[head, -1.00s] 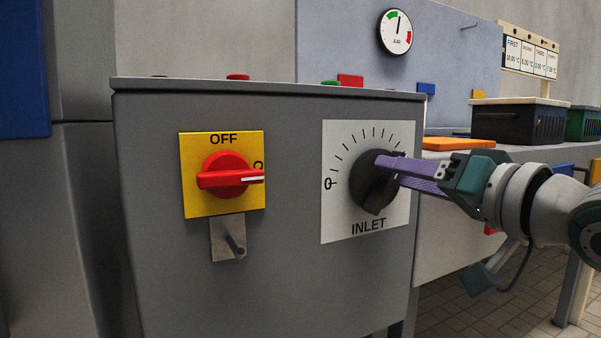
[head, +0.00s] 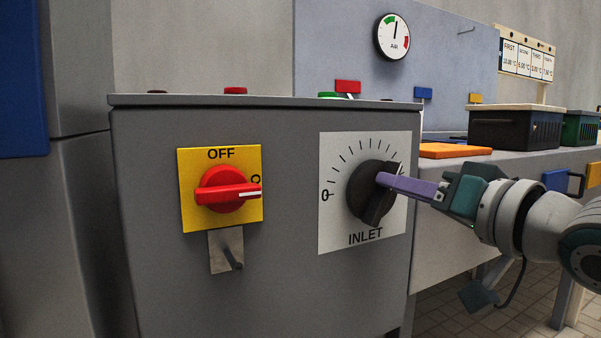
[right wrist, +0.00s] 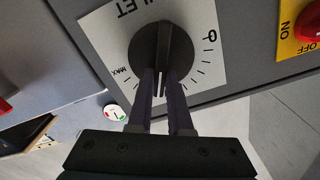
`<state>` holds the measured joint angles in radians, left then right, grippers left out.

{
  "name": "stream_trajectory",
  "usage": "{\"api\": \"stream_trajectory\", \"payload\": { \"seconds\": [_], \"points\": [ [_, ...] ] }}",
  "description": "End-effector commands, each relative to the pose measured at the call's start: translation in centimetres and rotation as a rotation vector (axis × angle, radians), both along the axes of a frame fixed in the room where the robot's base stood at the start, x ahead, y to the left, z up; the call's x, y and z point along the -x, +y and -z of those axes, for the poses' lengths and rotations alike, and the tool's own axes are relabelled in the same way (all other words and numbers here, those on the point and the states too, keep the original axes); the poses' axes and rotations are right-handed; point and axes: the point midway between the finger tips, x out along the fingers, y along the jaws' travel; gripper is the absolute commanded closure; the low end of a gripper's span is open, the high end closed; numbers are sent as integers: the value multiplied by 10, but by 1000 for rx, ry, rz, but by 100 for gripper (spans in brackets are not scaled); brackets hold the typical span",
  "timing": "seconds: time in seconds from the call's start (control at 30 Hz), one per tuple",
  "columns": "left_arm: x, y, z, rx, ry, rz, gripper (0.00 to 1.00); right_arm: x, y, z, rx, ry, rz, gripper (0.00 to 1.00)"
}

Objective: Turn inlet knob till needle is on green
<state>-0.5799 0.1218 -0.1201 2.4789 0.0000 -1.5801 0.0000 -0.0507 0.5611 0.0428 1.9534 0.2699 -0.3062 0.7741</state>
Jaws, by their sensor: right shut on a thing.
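The black inlet knob (head: 371,192) sits on a white scale plate (head: 335,226) marked 0 and INLET. In the right wrist view the two fingers (right wrist: 158,82) close around the bar of the knob (right wrist: 150,45). The round air gauge (head: 392,37) is on the panel behind. Its needle stands nearly upright, just right of the green band and well short of the red. My left gripper is not in view.
A red OFF switch (head: 226,190) on a yellow plate is left of the knob, above a metal latch (head: 226,252). Dark crates (head: 515,128) and an orange board (head: 454,150) lie on the bench behind my right arm.

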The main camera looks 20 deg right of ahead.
Motion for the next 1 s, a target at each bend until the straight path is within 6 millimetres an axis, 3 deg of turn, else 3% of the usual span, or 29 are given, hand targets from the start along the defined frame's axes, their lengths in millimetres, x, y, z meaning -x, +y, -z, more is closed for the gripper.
{"api": "stream_trajectory", "payload": {
  "seconds": [0.03,0.2,0.57,0.6,0.8,0.87,1.0],
  "points": [
    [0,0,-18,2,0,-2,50,0,1,-8,53,3,2,100],
    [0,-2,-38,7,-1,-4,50,0,4,-7,239,-13,1,100],
    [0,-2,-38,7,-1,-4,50,1,5,-2,301,-23,0,100],
    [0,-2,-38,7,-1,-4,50,1,5,-2,301,-23,0,81],
    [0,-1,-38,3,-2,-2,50,0,5,-2,300,-22,0,59],
    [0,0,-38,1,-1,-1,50,0,5,-2,300,-22,0,52],
    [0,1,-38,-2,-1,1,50,0,5,-2,300,-22,0,52]
  ]
}}
